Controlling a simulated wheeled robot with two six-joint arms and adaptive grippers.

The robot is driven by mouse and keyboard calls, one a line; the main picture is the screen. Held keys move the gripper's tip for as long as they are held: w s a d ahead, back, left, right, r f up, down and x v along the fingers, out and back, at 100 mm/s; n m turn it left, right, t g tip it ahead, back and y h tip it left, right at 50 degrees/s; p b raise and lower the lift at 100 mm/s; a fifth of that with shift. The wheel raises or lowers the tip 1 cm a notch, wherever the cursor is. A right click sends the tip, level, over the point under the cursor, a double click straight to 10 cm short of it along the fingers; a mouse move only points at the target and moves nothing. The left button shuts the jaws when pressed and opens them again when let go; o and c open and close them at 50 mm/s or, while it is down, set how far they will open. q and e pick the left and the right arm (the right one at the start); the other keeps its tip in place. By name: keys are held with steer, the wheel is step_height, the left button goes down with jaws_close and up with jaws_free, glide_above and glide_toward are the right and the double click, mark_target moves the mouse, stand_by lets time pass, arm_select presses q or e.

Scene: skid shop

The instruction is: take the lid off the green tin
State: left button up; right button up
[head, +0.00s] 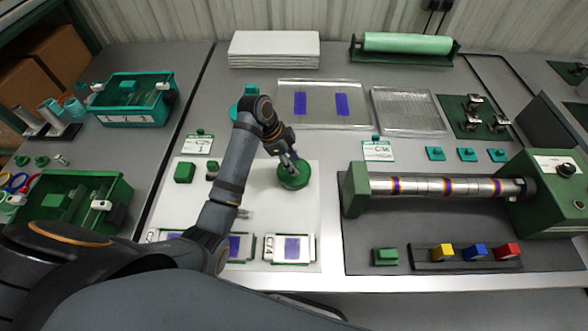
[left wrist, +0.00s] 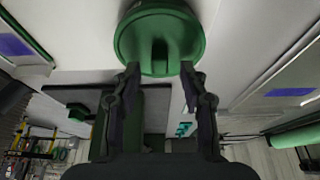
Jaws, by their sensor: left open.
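The green tin (head: 295,178) stands on the white mat, and its round green lid faces up. In the left wrist view the lid (left wrist: 135,42) fills the top middle, with a raised straight grip (left wrist: 160,55) across it. My left gripper (head: 289,160) is over the tin in the head view. In the left wrist view its two fingers (left wrist: 159,72) are apart, overlapping the lid's near edge in the picture, with the raised grip between their lines. Nothing is held. I cannot tell whether the fingertips touch the lid. My right gripper is not in view.
The white mat (head: 262,217) also holds a green block (head: 184,172) and labelled cards (head: 290,249). A roller machine (head: 440,187) stands to the right. Green bins (head: 100,190) are at the left. Clear sheets (head: 325,118) lie behind the tin.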

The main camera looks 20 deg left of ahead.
arm_select(q)
steer(key=shift+d+f, duration=0.25)
steer(key=shift+f, duration=0.4)
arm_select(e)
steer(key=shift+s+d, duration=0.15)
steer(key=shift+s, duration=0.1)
arm_select(q)
jaws_close()
